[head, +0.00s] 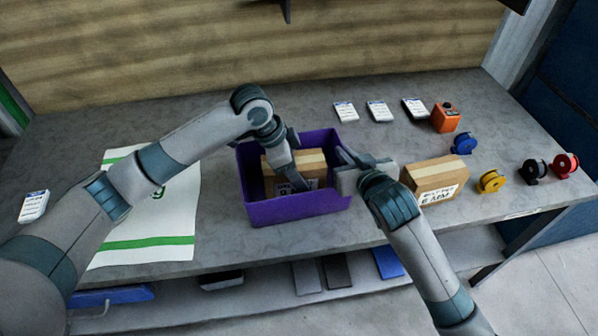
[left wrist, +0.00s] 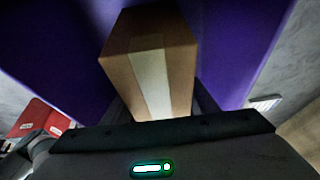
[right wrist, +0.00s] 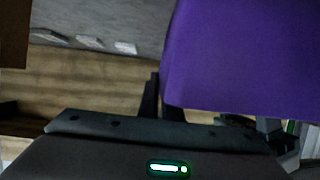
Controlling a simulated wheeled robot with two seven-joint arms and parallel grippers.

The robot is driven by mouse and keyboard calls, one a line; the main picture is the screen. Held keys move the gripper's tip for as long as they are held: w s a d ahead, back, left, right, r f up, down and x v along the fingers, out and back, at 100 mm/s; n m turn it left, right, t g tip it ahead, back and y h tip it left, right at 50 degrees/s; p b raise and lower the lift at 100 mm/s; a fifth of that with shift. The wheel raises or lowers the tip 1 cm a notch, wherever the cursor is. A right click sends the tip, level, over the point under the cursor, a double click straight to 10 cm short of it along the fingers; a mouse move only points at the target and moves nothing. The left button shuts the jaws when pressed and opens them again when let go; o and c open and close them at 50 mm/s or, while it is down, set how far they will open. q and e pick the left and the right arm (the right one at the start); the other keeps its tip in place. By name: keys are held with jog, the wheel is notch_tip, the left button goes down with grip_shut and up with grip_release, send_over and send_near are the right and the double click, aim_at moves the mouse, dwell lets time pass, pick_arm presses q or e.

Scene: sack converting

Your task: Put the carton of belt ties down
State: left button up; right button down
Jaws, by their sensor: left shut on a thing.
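A brown carton with a pale tape strip and a white label (head: 312,160) is inside the purple bin (head: 290,212). I cannot read its label clearly. My left gripper (head: 300,184) reaches down into the bin and is shut on this carton. In the left wrist view the carton (left wrist: 150,65) stands between the fingers, with purple behind it; its underside is hidden. My right gripper (head: 346,165) is at the bin's right wall, one finger near the rim. In the right wrist view the purple wall (right wrist: 240,55) covers much of the picture and hides part of the jaws.
Another labelled carton (head: 432,178) stands right of the bin. Blue (head: 463,143), yellow (head: 491,181), black (head: 534,170) and red (head: 565,165) spools and an orange device (head: 445,117) lie further right. A white sack sheet with green stripes (head: 140,230) lies left.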

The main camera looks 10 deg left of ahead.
pick_arm(q)
jog(key=o, duration=1.5)
jog(key=v, duration=1.2)
jog(key=shift+r, duration=0.15)
pick_arm(e)
jog(key=c, duration=1.9)
grip_release()
jog(key=shift+o, duration=0.2)
jog(key=v, duration=1.2)
